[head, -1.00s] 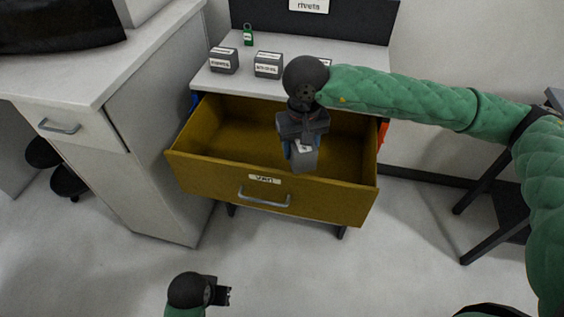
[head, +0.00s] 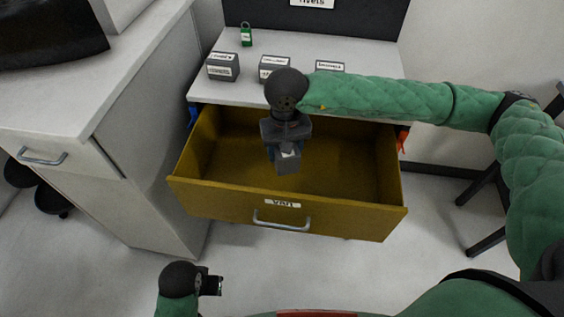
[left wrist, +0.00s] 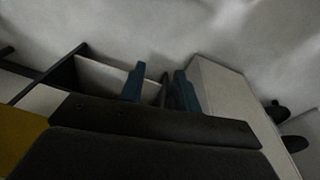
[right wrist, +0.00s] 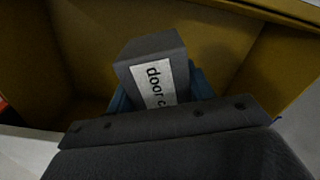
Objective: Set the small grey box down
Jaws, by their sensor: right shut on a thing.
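The small grey box (head: 288,161) is in my right gripper (head: 287,150), held over the open yellow drawer (head: 235,201). In the right wrist view the box (right wrist: 150,54) has a white label whose readable part says "door c"; the rest is hidden by the gripper. The blue fingers sit on either side of the box. Drawer walls and floor show behind it, and I cannot tell whether the box touches the floor. My left gripper (head: 215,285) is low at the front left, away from the drawer. In the left wrist view its blue fingers (left wrist: 159,88) are apart and empty.
A white cabinet (head: 145,160) stands at left. The drawer looks otherwise empty.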

